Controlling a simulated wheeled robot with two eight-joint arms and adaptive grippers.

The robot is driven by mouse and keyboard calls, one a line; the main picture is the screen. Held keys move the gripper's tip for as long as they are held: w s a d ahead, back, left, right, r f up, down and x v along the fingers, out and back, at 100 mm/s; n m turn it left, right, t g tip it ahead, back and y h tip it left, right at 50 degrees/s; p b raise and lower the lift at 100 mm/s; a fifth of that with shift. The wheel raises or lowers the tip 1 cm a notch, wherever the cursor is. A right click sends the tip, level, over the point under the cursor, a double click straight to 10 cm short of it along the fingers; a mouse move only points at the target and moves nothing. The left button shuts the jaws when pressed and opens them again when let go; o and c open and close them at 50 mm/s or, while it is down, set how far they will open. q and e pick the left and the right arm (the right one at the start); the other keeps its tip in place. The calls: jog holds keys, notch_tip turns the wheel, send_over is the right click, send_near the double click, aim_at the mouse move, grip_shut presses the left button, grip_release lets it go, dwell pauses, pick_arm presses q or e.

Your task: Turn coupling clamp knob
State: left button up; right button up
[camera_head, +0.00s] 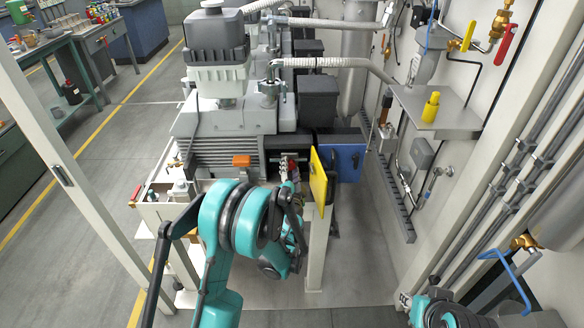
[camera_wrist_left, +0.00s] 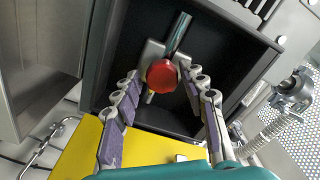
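The red clamp knob (camera_wrist_left: 163,77) is near the centre of the left wrist view, in front of a grey metal clamp and a shiny rod (camera_wrist_left: 179,32). My left gripper (camera_wrist_left: 168,84) is open, with its purple-padded fingers on either side of the knob. A gap shows between the knob and each finger. In the head view the knob is a small red spot (camera_head: 294,174) beside the pump, partly hidden by my left gripper (camera_head: 288,163) and teal arm. Only part of my right arm shows at the bottom right; its gripper is not in view.
A yellow panel (camera_head: 318,180) stands close to the right of the left gripper, with a blue box (camera_head: 346,158) behind it. The grey pump (camera_head: 225,110) stands behind. A dark open housing (camera_wrist_left: 225,60) surrounds the clamp. Open floor (camera_head: 365,255) lies right of the pump frame.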

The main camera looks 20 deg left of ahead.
pick_arm(q)
jog(key=shift+s+a+r, duration=0.1)
jog(key=shift+s+r, duration=0.05)
jog(key=shift+s, duration=0.05)
jog(key=shift+w, duration=0.1)
jog(key=shift+v, duration=1.05)
